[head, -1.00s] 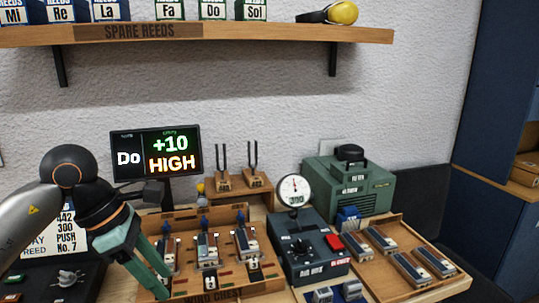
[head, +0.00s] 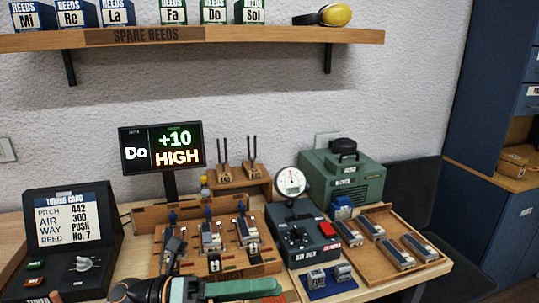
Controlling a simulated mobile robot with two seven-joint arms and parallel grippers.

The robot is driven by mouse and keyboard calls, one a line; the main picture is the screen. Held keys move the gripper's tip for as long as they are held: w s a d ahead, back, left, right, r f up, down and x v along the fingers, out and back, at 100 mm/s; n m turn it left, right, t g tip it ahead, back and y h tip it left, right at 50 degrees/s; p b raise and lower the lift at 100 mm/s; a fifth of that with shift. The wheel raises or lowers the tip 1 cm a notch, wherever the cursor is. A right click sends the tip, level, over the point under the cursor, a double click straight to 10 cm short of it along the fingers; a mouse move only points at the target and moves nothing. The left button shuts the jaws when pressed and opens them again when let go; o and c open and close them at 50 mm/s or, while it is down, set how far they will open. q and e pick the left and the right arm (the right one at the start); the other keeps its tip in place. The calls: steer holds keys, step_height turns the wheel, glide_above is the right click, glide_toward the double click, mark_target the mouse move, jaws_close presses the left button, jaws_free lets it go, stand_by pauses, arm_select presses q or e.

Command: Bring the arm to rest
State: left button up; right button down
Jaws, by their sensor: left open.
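My left gripper (head: 240,287) is low at the bottom edge of the head view, with its teal fingers pointing right. It is in front of the wooden wind chest (head: 262,270) and covers part of its front. It is open, and I see nothing held in it. The lower part of the gripper and most of my left arm are cut off by the frame. My right gripper is not in view.
The tuning card box (head: 68,226) stands left, the screen (head: 161,147) reading Do +10 HIGH behind. The air box (head: 300,236) with its gauge, a green machine (head: 341,176) and a wooden tray (head: 376,262) of reed blocks are right. A shelf (head: 240,36) hangs above.

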arm_select(q)
steer(key=w+a+f+n+t+y+p, duration=0.2)
steer(key=a+f+n+t+y, duration=0.6)
steer(key=n, duration=0.8)
steer(key=w+a+f+n+t+y+p, duration=0.1)
steer(key=w+a+f+n+t+y, duration=0.3)
steer(key=f+n+t, duration=0.85)
steer(key=s+a+f+n+g+y+p, duration=0.1)
steer(key=s+a+f+n+g+y, duration=0.2)
steer(key=s+f+n+g, duration=0.8)
steer(key=s+f+y, duration=0.2)
steer(key=s+f, duration=0.1)
steer(key=s, duration=0.3)
steer(key=shift+s+a+f+n+y+p, duration=0.2)
steer(key=shift+s+f+n+y+p, duration=0.05)
steer(key=shift+s+n+y+p, duration=0.15)
